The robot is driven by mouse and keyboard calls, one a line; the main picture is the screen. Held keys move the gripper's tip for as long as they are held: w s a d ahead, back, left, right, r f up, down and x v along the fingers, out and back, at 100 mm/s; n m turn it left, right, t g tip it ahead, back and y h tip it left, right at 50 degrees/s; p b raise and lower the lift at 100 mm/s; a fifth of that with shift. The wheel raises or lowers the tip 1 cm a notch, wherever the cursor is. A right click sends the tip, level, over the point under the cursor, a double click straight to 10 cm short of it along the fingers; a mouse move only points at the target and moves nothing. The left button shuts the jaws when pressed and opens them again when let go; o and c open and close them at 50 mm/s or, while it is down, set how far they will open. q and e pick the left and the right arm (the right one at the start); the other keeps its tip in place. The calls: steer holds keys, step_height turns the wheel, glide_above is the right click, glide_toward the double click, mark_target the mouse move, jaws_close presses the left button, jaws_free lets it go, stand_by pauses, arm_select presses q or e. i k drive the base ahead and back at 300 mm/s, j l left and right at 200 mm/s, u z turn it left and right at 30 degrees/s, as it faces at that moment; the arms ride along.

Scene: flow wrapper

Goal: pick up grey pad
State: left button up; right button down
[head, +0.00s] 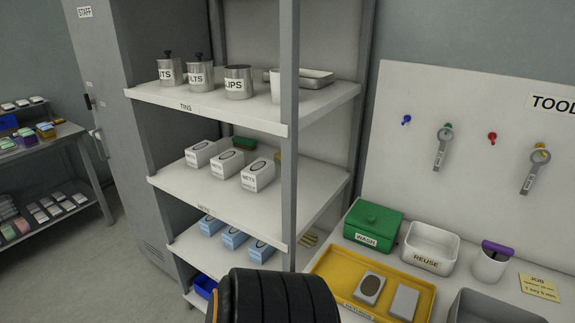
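A plain light-grey block (404,302), which looks like the grey pad, lies in the yellow tray (328,262) on the bench at the lower right. Beside it on its left in the tray lies a light piece with a dark oval face (370,288). A black ridged part of my own arm rises at the bottom centre, left of the tray. Neither gripper's fingers show in the head view.
Behind the tray stand a green WASH box (373,222), a white REUSE bin (430,247) and a white cup with a purple item (490,263). A grey bin (492,308) is right of the tray. A shelf unit (230,110) with tins and boxes stands left.

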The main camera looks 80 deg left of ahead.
mark_target(402, 308)
steer(key=k+j+u, duration=0.1)
steer(key=j+u, duration=0.4)
steer(key=u, duration=0.25)
steer(key=k+j+u, duration=0.1)
steer(key=j+u, duration=0.25)
steer(key=l, duration=0.1)
